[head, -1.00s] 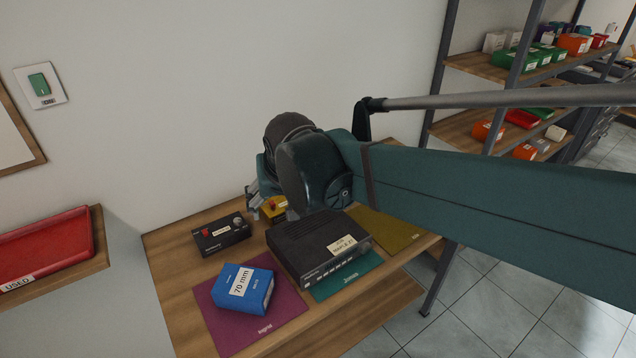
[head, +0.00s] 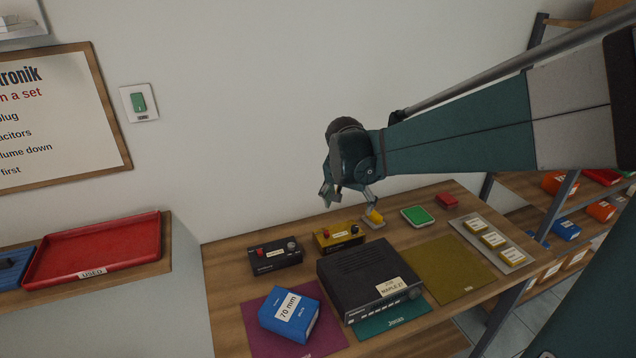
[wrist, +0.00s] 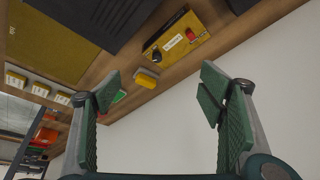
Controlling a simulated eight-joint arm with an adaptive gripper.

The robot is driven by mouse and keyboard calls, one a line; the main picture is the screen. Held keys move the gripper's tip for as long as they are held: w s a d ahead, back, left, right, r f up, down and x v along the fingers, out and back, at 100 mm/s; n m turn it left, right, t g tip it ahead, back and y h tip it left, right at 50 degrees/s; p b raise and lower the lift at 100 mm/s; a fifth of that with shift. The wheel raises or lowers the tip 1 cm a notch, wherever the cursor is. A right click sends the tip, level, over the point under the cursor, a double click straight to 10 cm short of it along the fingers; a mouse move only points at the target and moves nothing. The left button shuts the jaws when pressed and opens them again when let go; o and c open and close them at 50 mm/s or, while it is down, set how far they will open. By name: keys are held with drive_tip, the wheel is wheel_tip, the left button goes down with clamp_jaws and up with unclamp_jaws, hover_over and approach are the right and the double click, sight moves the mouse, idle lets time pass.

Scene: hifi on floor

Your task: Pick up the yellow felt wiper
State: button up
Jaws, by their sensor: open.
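The yellow felt wiper (head: 375,215) appears to be the small yellow block with a pale underside at the back of the wooden table, just right of a yellow box with a red knob. It also shows in the wrist view (wrist: 146,79), left of the middle. My gripper (head: 350,198) is open and empty, above the back of the table near the wall. Its fingers hang above and left of the wiper in the head view. Nothing touches the wiper.
Beside the wiper stand the yellow box (head: 339,237) and a green pad (head: 417,215). A black unit (head: 355,270), a black box (head: 275,258) and a blue box (head: 290,315) stand nearer. A tray (head: 508,255) is right. The wall (head: 270,130) rises close behind.

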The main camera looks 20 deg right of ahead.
drive_tip(key=w+d+f+m+g+p, duration=0.2)
drive_tip(key=w+d+f+m, duration=0.25)
drive_tip(key=w+d, duration=0.35)
drive_tip(key=m+g+h+p, duration=0.1)
drive_tip(key=m+h+p, duration=0.1)
approach(374, 213)
drive_tip(key=d+f, duration=0.2)
drive_tip(key=shift+a, duration=0.1)
drive_tip(key=shift+x, duration=1.2)
drive_tip(key=shift+f, duration=0.15)
drive_tip(key=shift+a+p+x, duration=0.15)
drive_tip(key=shift+x, duration=1.1)
drive_tip(key=shift+a+p+x, duration=0.1)
drive_tip(key=shift+p+x, duration=0.05)
drive_tip(key=shift+x, duration=1.1)
drive_tip(key=shift+w+f, duration=0.1)
drive_tip(key=shift+w, duration=0.05)
drive_tip(key=shift+c, duration=0.5)
drive_tip(key=c, duration=1)
